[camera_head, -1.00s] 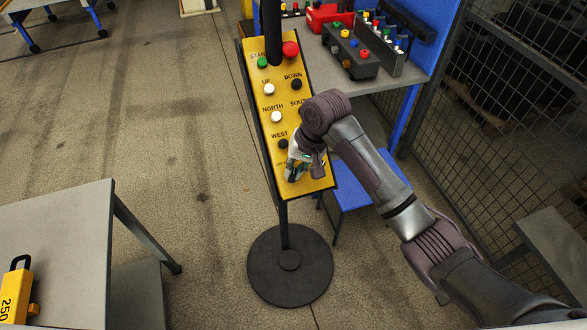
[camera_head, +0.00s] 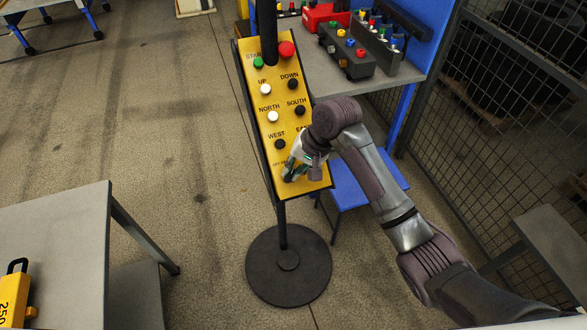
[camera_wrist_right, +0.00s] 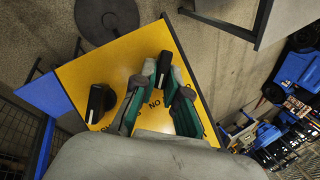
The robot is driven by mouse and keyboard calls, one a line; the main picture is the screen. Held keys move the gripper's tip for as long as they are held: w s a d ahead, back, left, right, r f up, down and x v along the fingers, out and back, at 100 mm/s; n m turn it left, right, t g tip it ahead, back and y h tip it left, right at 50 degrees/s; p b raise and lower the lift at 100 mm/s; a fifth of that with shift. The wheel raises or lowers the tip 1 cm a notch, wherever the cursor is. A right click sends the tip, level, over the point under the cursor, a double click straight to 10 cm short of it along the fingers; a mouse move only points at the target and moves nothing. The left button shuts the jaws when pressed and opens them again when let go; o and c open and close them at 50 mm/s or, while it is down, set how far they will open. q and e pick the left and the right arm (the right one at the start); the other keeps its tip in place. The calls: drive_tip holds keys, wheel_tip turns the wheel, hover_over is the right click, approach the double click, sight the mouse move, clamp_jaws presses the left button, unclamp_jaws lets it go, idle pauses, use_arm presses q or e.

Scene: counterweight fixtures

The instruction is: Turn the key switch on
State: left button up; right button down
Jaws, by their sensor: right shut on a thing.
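The yellow control panel (camera_head: 268,135) stands tilted on a post, with buttons and labels on its face. My right gripper (camera_head: 291,170) is at the panel's lower end, below the WEST button (camera_head: 280,144), and hides what it holds there. In the right wrist view, the fingers of my right gripper (camera_wrist_right: 160,98) are closed around a black key switch handle (camera_wrist_right: 163,68) that sticks up from the yellow face. The key's exact angle is hard to tell. A second black knob (camera_wrist_right: 97,103) stands beside the fingers, apart from them. My left gripper is not in view.
The panel's round black base (camera_head: 288,264) rests on the floor. A bench with button boxes (camera_head: 347,50) and a blue stool (camera_head: 368,182) are behind to the right, near a wire mesh fence (camera_head: 515,90). A grey table (camera_head: 60,235) is at the left, with open floor between.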

drive_tip(key=c, duration=1.2)
unclamp_jaws()
drive_tip(key=shift+s+f, duration=0.35)
drive_tip(key=shift+f, duration=0.05)
drive_tip(key=shift+w+a, duration=0.1)
drive_tip(key=shift+w+r, duration=0.15)
drive_tip(key=shift+r, duration=0.05)
drive_tip(key=v, duration=1.2)
drive_tip(key=shift+f, duration=0.1)
